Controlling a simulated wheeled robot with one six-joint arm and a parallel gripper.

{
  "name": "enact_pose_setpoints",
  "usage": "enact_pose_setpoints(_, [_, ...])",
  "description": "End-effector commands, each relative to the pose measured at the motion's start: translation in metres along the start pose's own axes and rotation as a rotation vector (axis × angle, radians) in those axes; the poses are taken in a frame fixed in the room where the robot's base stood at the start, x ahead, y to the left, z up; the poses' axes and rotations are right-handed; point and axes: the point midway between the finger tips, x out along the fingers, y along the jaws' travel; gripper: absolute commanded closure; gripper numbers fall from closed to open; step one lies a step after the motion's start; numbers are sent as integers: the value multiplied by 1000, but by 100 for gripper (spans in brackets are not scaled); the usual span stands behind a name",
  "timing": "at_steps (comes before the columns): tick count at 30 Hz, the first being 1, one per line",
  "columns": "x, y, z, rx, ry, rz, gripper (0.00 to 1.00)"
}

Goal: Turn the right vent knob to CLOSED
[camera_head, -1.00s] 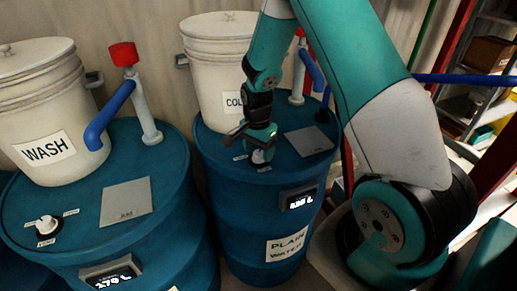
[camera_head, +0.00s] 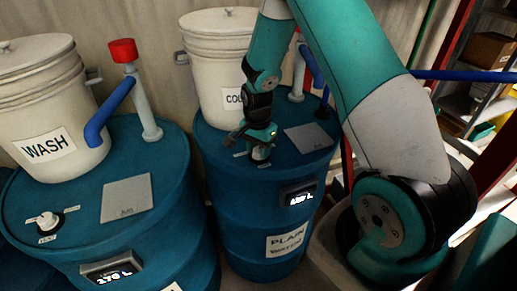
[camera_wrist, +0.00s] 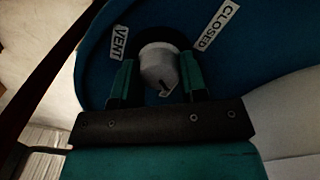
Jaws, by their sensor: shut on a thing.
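The right vent knob (camera_wrist: 158,62) is a pale round knob on a dark base on the right blue drum's lid (camera_head: 222,142). In the wrist view, the VENT label (camera_wrist: 121,43) is left of it and the CLOSED label (camera_wrist: 219,27) is to its upper right. A small dark mark shows on the knob's near side; I cannot tell which label it is set to. My gripper (camera_head: 260,153) is shut on the knob, with one teal finger on each side. In the head view my gripper hides most of the knob.
A white bucket (camera_head: 213,65) stands behind my gripper on the same drum. A grey plate (camera_head: 309,137) lies right of the gripper. The left drum carries the WASH bucket (camera_head: 45,110), a red-capped pipe (camera_head: 123,52) and another pale knob (camera_head: 47,221).

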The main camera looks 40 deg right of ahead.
Motion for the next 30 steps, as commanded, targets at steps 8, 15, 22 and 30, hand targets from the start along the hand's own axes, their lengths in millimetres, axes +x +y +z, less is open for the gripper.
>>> enact_pose_setpoints(8, [1,0,0,-163,5,0,84])
enact_pose_setpoints(15, [1,-1,0,-385,12,-1,84])
enact_pose_setpoints(22, [0,-1,1,-604,19,-2,84])
enact_pose_setpoints(30, [0,-1,1,-860,27,-1,84])
